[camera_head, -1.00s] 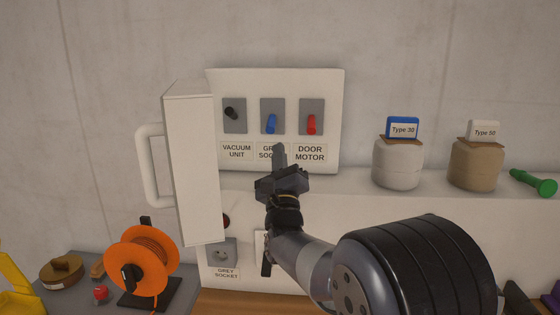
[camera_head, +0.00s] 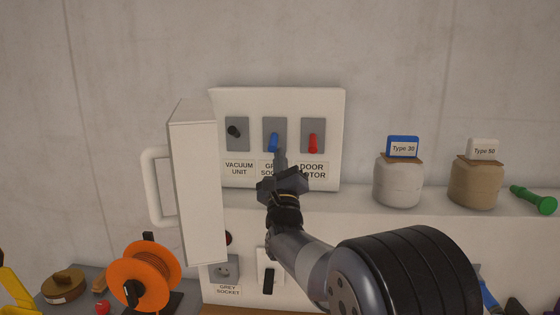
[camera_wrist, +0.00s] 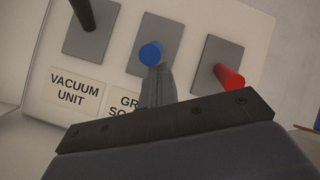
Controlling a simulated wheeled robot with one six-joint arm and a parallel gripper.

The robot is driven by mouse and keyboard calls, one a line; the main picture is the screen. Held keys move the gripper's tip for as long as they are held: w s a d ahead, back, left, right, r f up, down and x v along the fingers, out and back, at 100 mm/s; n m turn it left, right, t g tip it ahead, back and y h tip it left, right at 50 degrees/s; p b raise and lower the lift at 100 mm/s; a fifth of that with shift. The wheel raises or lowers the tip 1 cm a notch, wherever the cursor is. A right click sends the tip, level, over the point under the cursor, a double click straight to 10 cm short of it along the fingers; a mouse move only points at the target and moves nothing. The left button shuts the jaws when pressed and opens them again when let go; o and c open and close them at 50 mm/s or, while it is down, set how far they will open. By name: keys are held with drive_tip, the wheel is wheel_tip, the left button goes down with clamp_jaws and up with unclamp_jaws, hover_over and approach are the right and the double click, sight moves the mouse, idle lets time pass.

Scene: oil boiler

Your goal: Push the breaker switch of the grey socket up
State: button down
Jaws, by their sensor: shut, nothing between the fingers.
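The breaker panel (camera_head: 325,98) is on the wall with three switches on grey plates. The blue switch (camera_head: 273,142) is in the middle, above a label partly hidden by my gripper that starts with "GR"; its lever points down. It also shows in the wrist view (camera_wrist: 151,53). My gripper (camera_head: 280,158) is shut and empty, with its tips just below the blue lever. In the wrist view the fingertips (camera_wrist: 158,72) reach up to the lever's lower edge; I cannot tell whether they touch it.
The black switch (camera_head: 235,131) of the vacuum unit is to the left and the red door motor switch (camera_head: 313,143) to the right. An open white cover with a handle (camera_head: 197,185) stands left of the panel.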

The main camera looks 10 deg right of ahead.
drive_tip(key=shift+s+a+r+g, duration=0.1)
drive_tip(key=shift+s+r+g, duration=0.2)
drive_tip(key=shift+g, duration=0.3)
drive_tip(key=r+g+p, duration=0.1)
drive_tip(key=g+p, duration=0.1)
drive_tip(key=s+r+m+g+p, duration=0.1)
drive_tip(key=g+p, duration=0.1)
drive_tip(key=shift+a+r, duration=0.2)
idle(0.4)
